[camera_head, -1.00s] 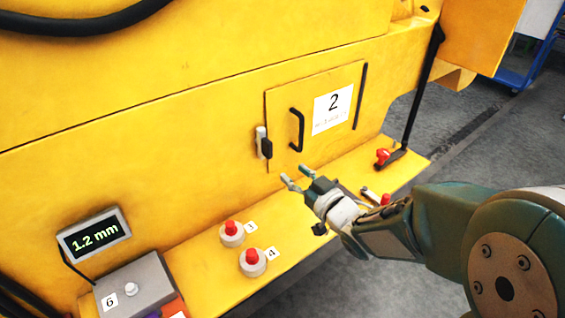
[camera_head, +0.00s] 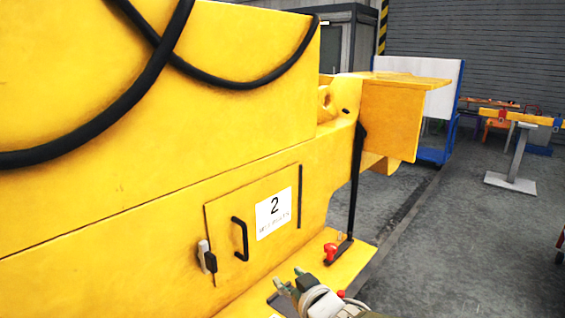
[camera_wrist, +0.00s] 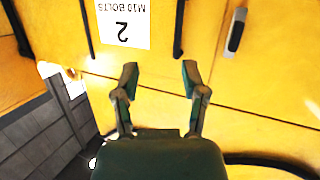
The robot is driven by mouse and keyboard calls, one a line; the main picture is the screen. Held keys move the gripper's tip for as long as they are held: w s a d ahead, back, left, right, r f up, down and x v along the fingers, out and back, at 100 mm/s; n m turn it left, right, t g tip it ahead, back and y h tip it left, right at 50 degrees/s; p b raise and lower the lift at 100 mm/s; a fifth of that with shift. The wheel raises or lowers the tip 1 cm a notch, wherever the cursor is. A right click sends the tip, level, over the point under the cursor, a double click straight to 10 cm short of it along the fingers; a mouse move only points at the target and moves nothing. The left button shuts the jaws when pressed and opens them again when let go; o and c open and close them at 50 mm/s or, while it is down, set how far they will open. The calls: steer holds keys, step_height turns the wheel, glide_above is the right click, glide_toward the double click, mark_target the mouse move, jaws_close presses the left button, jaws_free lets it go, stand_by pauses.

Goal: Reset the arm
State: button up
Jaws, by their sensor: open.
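My gripper (camera_head: 287,290) is at the bottom of the head view, in front of the yellow machine and just below its door marked 2 (camera_head: 226,262). The gripper also shows in the wrist view (camera_wrist: 161,82), with its two fingers apart and nothing between them. In that view the door's label (camera_wrist: 124,24) appears upside down at the top. The door is closed in the head view and has a black handle (camera_head: 241,239). Most of my arm is outside the head view.
A yellow ledge (camera_head: 352,262) with a red knob (camera_head: 331,251) and a black lever (camera_head: 355,190) lies right of the gripper. A black hose (camera_head: 150,75) hangs on the machine. A blue-framed cart (camera_head: 440,110) stands behind.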

steer(key=s+d+r+m+g+h, duration=0.2)
steer(key=s+d+m+h, duration=0.35)
steer(key=d, duration=0.65)
steer(key=s+d+m+g+h, duration=0.1)
steer(key=s+g, duration=0.4)
steer(key=s, duration=1.1)
steer(key=shift+d+f+g, duration=0.3)
steer(key=shift+d+f, duration=0.15)
steer(key=shift+d, duration=0.2)
steer(key=shift+w+h, duration=0.1)
steer(key=shift+h, duration=0.15)
